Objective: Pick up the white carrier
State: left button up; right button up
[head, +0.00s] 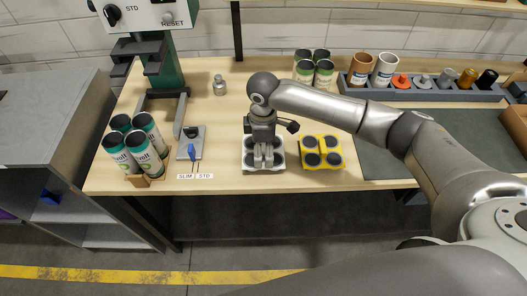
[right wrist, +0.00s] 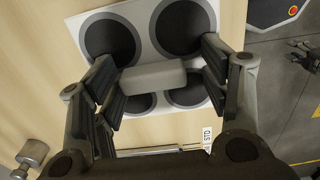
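The white carrier (head: 279,168) lies on the wooden table, with dark round wells and a raised grey handle block in the middle. It also shows in the right wrist view (right wrist: 150,38), with its handle (right wrist: 152,77) between my fingers. My right gripper (head: 263,160) points down over the carrier and covers part of it. In the right wrist view its two fingers (right wrist: 160,80) stand apart on either side of the handle, with a gap visible on the right side. My left gripper is in neither view.
A yellow carrier (head: 336,161) lies just right of the white one. Left are a lever fixture with a blue tip (head: 191,150) and several printed cans (head: 144,153). Behind stand green cans (head: 323,76) and a grey rack (head: 425,93) of bottles. The table's front edge is close.

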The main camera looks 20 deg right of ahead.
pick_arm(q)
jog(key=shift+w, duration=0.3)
pick_arm(e)
jog(key=shift+s+d+f, duration=0.15)
jog(key=shift+f, duration=0.2)
jog(key=shift+c, duration=0.3)
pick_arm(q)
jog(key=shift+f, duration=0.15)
